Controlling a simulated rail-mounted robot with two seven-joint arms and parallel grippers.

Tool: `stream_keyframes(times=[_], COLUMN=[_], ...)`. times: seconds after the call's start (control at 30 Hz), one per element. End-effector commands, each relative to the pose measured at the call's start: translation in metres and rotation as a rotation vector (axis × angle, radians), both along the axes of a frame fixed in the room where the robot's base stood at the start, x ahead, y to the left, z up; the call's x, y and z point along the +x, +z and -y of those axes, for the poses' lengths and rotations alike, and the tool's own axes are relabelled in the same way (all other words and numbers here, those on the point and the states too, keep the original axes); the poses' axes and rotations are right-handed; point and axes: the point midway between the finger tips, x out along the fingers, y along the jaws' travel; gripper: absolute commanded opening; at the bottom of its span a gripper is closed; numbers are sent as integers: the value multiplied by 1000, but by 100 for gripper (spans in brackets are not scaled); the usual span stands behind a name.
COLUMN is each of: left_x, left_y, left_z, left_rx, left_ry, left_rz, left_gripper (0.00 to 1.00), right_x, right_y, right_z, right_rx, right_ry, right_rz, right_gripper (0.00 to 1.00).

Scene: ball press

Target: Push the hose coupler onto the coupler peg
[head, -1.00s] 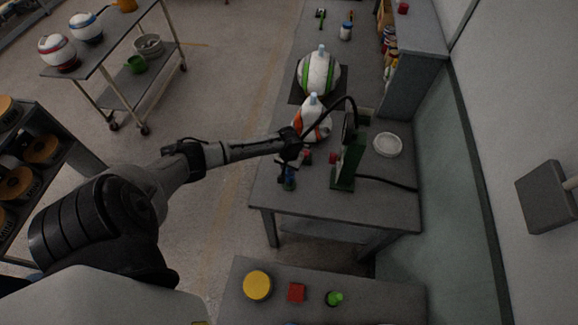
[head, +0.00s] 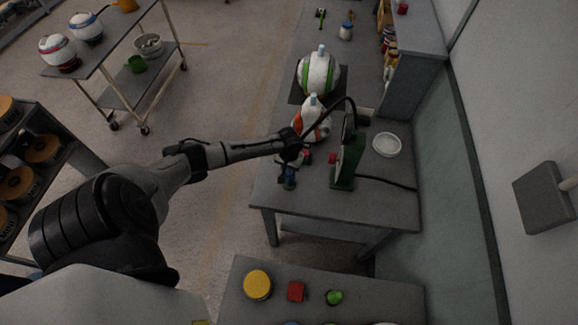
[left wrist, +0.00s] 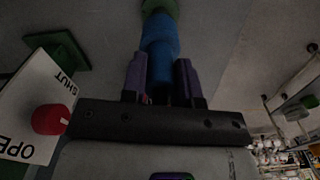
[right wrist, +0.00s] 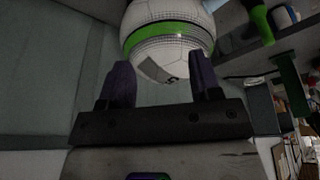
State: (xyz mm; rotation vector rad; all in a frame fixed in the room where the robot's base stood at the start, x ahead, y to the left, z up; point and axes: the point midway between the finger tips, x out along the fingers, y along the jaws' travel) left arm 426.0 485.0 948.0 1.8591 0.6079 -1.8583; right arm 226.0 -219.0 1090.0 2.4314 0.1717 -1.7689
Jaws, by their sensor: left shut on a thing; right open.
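My left gripper (left wrist: 160,85) is shut on the blue hose coupler (left wrist: 160,38), its fingers on either side of the near end. The coupler's far end meets a green piece (left wrist: 160,5) at the top of the left wrist view. I cannot tell how far the coupler is on the peg, as the contact is hard to make out. In the head view the left gripper (head: 288,166) is over the near bench, left of the green press stand (head: 347,165). My right gripper (right wrist: 160,85) is open, with a white and green ball (right wrist: 165,35) beyond its fingers.
A plate lettered OPEN and SHUT with a red knob (left wrist: 48,119) stands left of the left gripper. A black hose (head: 385,182) trails right from the stand. An orange and white ball (head: 313,122) and a white dish (head: 387,145) are on the bench (head: 390,208).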

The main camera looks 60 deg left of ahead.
Motion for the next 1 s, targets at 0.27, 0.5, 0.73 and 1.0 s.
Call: stream_keyframes(times=[0.27, 0.5, 0.73, 1.0], left_x=[0, 0, 0, 0], left_y=[0, 0, 1, 0], left_z=[0, 0, 0, -1], left_rx=[1, 1, 0, 1], left_ry=[0, 0, 1, 1], left_rz=[1, 1, 0, 0], left_gripper=[0, 0, 0, 0], right_x=[0, 0, 0, 0], right_y=[0, 0, 4, 7], right_z=[1, -1, -2, -3], right_rx=[-2, 2, 7, 9], right_ry=[2, -2, -5, -5], right_rz=[-1, 0, -1, 0], right_gripper=[58, 58, 58, 58])
